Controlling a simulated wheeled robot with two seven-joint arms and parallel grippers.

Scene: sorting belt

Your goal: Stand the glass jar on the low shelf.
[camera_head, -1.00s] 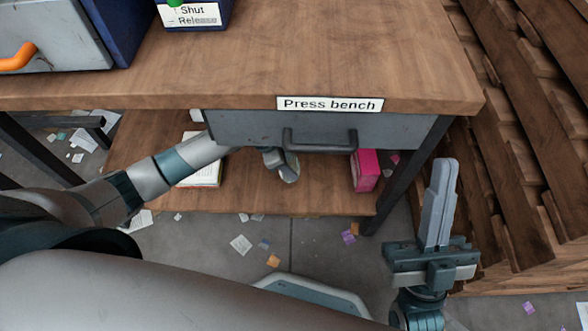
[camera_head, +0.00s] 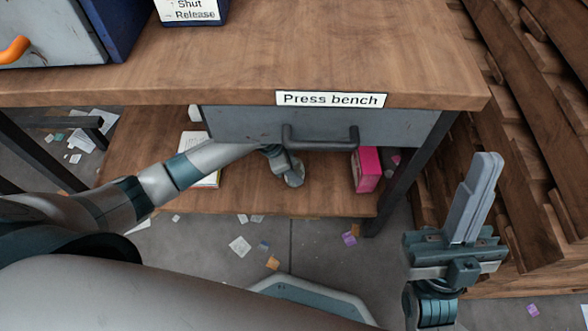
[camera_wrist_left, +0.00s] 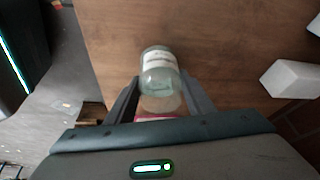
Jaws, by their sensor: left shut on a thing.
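My left gripper (camera_wrist_left: 160,100) is shut on the glass jar (camera_wrist_left: 160,72), a clear, greenish jar with a pale label. In the head view my left arm reaches under the drawer; the gripper is mostly hidden and the jar is not clear there. My right gripper (camera_head: 475,198) is shut and empty, right of the bench.
The drawer (camera_head: 240,125) with its dark handle (camera_head: 320,137) overhangs the shelf. A pink box (camera_head: 366,170) stands at the shelf's right, near the bench leg (camera_head: 405,170). Papers (camera_head: 192,150) lie at its left. A white block (camera_wrist_left: 292,78) shows in the wrist view. Wooden slats stand right.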

